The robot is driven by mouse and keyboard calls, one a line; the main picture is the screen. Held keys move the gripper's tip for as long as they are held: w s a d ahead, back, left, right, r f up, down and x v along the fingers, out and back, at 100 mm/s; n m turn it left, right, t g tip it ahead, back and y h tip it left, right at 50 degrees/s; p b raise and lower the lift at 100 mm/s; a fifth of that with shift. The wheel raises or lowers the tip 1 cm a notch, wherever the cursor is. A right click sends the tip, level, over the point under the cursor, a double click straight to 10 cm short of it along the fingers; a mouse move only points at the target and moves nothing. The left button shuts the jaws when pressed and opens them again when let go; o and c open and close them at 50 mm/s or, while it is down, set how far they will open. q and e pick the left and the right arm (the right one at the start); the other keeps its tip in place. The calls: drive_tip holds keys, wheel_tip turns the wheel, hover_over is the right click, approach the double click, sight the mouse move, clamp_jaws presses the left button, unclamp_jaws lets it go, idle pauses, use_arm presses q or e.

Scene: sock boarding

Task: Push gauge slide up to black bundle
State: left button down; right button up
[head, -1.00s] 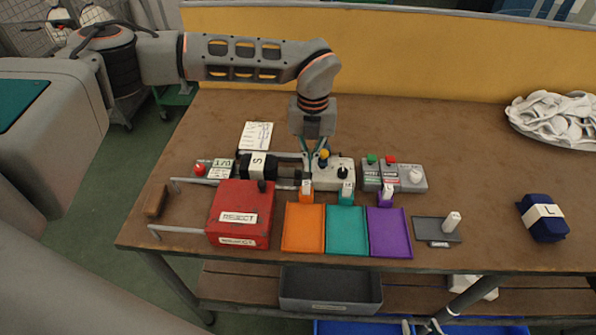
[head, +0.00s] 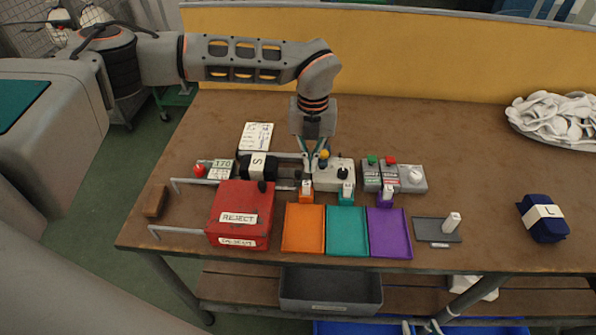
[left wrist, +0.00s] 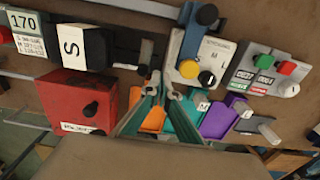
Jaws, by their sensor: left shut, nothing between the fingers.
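The black bundle (head: 257,166) with a white band marked S lies at the left of the gauge, behind the red box; it also shows in the left wrist view (left wrist: 97,47). A display reading 170 (head: 221,168) stands to its left. A dark slide piece on the gauge's rail (left wrist: 146,78) is right of the bundle; I cannot tell whether they touch. My left gripper (head: 307,172) is shut and empty, pointing down at the rail between the bundle and the pale control box (head: 338,180). Its fingertips show in the left wrist view (left wrist: 161,86), just right of the slide piece. My right gripper is not in view.
A red reject box (head: 241,200) is in front of the bundle. Orange (head: 303,229), teal (head: 346,231) and purple (head: 389,233) trays line the front. A button box (head: 410,178) is to the right. A navy bundle marked L (head: 542,225) lies at the far right.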

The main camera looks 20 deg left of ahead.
sight(299, 173)
use_arm(q)
drive_tip(key=shift+f, duration=0.1)
drive_tip(key=shift+f+b, duration=0.55)
drive_tip(key=shift+f, duration=0.8)
drive_tip(key=shift+s+f, duration=0.1)
drive_tip(key=shift+f, duration=0.2)
